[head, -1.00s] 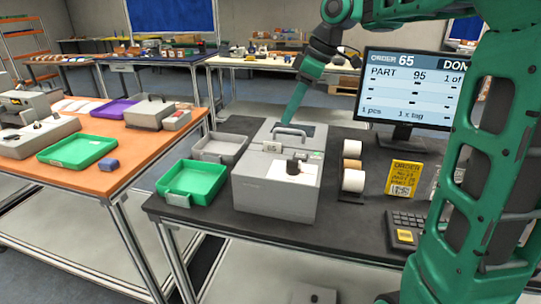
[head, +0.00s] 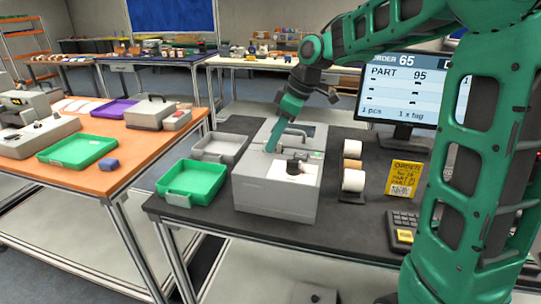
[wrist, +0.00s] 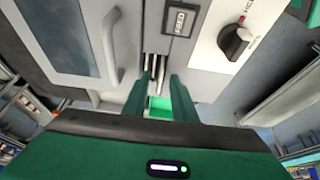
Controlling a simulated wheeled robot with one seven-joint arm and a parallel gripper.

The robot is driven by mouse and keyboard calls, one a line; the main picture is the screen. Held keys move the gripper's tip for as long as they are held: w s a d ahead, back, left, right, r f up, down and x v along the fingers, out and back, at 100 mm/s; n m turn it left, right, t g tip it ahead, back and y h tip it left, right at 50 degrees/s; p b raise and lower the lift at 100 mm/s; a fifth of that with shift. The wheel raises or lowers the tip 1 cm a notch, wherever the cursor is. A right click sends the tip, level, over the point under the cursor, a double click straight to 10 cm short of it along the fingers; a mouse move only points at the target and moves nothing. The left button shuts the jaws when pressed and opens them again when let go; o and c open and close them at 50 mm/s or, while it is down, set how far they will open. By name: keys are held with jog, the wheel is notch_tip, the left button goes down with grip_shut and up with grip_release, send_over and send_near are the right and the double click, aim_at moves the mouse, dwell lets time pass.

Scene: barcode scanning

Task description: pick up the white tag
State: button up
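The grey tag machine (head: 275,190) stands on the dark table, with a handle, a small display and a black knob (wrist: 234,42) on top. My gripper (head: 271,147) points down at the top of the machine. In the wrist view my two green fingers (wrist: 159,82) are apart, with a gap between them, beside the small display (wrist: 180,20). Narrow pale strips show by a dark slot just past the fingertips. I cannot tell whether one of them is the white tag; no tag shows clearly in either view.
A green tray (head: 171,198) and a grey tray (head: 195,152) stand left of the machine. White rolls (head: 353,182), a yellow order card (head: 402,178), a keypad (head: 400,238) and a monitor (head: 410,95) are to its right. An orange table (head: 150,150) stands at left.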

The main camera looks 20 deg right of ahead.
grip_shut()
jog(key=shift+r, duration=0.15)
